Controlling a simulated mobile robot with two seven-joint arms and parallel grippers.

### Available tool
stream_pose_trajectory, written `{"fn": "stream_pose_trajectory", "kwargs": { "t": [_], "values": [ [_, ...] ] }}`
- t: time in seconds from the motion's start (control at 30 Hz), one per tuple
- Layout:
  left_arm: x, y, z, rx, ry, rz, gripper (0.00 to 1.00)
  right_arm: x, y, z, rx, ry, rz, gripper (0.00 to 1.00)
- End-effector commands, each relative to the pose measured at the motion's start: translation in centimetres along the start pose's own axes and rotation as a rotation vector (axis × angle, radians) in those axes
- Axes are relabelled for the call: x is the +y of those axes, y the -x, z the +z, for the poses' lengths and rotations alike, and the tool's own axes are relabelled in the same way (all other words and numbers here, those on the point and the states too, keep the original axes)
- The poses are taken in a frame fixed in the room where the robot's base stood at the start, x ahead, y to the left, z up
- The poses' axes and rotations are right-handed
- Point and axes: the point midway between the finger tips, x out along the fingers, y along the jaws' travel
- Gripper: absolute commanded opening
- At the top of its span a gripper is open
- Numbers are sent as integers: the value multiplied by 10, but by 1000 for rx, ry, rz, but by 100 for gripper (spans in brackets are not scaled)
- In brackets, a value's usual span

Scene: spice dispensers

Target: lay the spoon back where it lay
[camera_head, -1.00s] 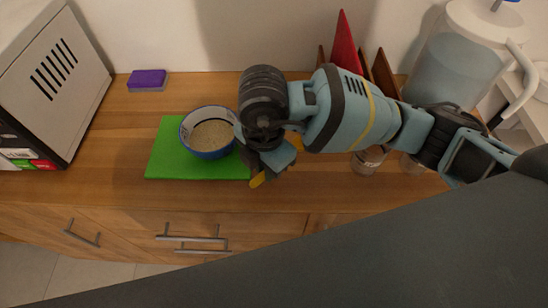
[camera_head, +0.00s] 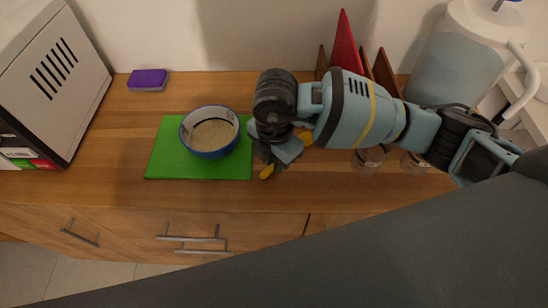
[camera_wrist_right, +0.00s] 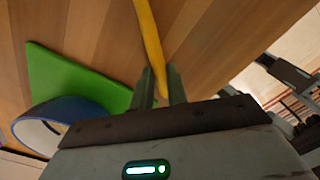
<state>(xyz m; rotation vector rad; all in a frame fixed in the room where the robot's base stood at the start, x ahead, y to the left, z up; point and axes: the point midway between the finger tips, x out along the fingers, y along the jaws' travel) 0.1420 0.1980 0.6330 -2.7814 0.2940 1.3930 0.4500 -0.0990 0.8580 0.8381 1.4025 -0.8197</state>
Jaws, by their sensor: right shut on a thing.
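The spoon is a yellow-handled utensil that shows on both sides of my right gripper in the head view (camera_head: 267,172). My right gripper (camera_head: 264,156) is shut on it, just right of the green board. In the right wrist view the yellow spoon (camera_wrist_right: 149,36) runs up and away from between the two fingers of the gripper (camera_wrist_right: 160,78). The wooden counter (camera_head: 300,190) lies below; I cannot tell whether the spoon touches it. Part of the spoon is hidden by the gripper. My left gripper is not in view.
A blue-rimmed bowl (camera_head: 209,153) of grainy food stands on the green board (camera_head: 165,165). A purple sponge (camera_head: 148,79) lies at the back left. Glass jars (camera_head: 366,161) stand under my right forearm. A red board (camera_head: 346,45) and a water dispenser (camera_head: 455,65) stand at the back right.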

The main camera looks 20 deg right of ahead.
Motion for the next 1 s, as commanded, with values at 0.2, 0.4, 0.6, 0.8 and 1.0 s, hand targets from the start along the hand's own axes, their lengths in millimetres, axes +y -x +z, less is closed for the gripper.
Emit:
{"fn": "stream_pose_trajectory", "kwargs": {
  "t": [0.2,0.4,0.6,0.8,1.0],
  "values": [
    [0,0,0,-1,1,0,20,0,-2,0,0,0,0,0],
    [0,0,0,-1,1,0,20,0,-3,0,0,0,0,36],
    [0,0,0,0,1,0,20,0,-2,0,0,0,0,37],
    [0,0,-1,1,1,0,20,0,4,0,-1,1,2,37],
    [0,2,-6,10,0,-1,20,1,37,0,-2,2,6,37]
  ]
}}
